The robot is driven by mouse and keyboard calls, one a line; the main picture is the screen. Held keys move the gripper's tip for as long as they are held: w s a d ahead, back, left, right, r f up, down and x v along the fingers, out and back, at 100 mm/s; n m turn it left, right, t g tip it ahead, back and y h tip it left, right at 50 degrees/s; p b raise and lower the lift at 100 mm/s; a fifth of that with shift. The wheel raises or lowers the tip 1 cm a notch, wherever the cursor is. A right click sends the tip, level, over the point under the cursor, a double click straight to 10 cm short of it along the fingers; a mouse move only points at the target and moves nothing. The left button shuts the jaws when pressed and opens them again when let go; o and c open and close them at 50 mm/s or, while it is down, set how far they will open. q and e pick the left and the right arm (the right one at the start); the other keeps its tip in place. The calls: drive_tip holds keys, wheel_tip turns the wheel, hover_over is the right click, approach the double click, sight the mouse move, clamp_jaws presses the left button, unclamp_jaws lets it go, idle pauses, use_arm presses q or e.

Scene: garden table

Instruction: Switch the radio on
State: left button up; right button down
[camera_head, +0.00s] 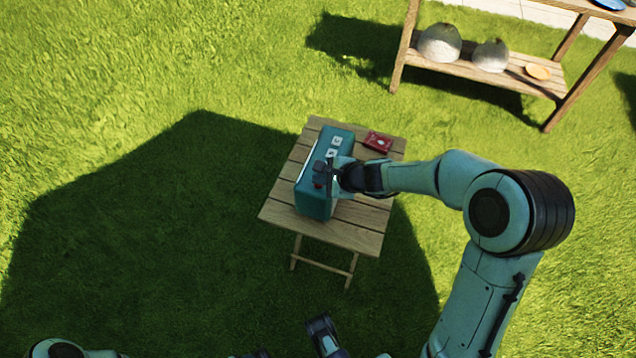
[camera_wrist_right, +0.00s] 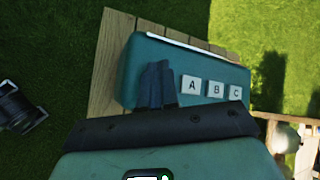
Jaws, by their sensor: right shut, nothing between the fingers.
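The radio is a teal box (camera_head: 314,204) lying on a small slatted wooden table (camera_head: 354,238). Its top also shows in the right wrist view (camera_wrist_right: 190,62), with white buttons lettered A (camera_wrist_right: 191,84), B (camera_wrist_right: 215,89) and C (camera_wrist_right: 235,92). My right gripper (camera_head: 330,177) is over the radio's near part, fingers together and empty. In the right wrist view its fingers (camera_wrist_right: 157,85) appear just left of button A; whether they touch the radio is unclear. They hide part of the top. A dark gripper, seemingly my left (camera_head: 323,331), is low in the head view, away from the table.
A red item with a white mark (camera_head: 378,141) lies on the table to the right of the radio. A wooden shelf (camera_head: 482,74) with two rounded grey-green objects and an orange dish stands at the upper right. Open grass surrounds the table's left side.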

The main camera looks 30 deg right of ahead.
sight(321, 186)
use_arm(q)
drive_tip(key=shift+s+a+f, duration=0.1)
drive_tip(key=shift+f, duration=0.4)
use_arm(e)
drive_tip(key=shift+f, duration=0.25)
use_arm(q)
drive_tip(key=shift+r, duration=0.1)
use_arm(e)
drive_tip(key=shift+r, duration=0.55)
use_arm(q)
drive_tip(key=shift+s+r+p, duration=0.2)
drive_tip(key=shift+r+p, duration=0.15)
drive_tip(key=shift+r, duration=0.15)
use_arm(e)
drive_tip(key=shift+r, duration=0.1)
use_arm(q)
drive_tip(key=shift+d+r, duration=0.1)
drive_tip(key=shift+d, duration=0.1)
use_arm(e)
drive_tip(key=shift+r, duration=0.1)
use_arm(q)
drive_tip(key=r+p, duration=0.1)
drive_tip(key=r, duration=0.1)
drive_tip(key=r+p, duration=0.2)
drive_tip(key=w+r+p, duration=0.1)
drive_tip(key=r+p, duration=0.1)
use_arm(e)
wheel_tip(321, 186, up, 6)
drive_tip(key=shift+f, duration=0.1)
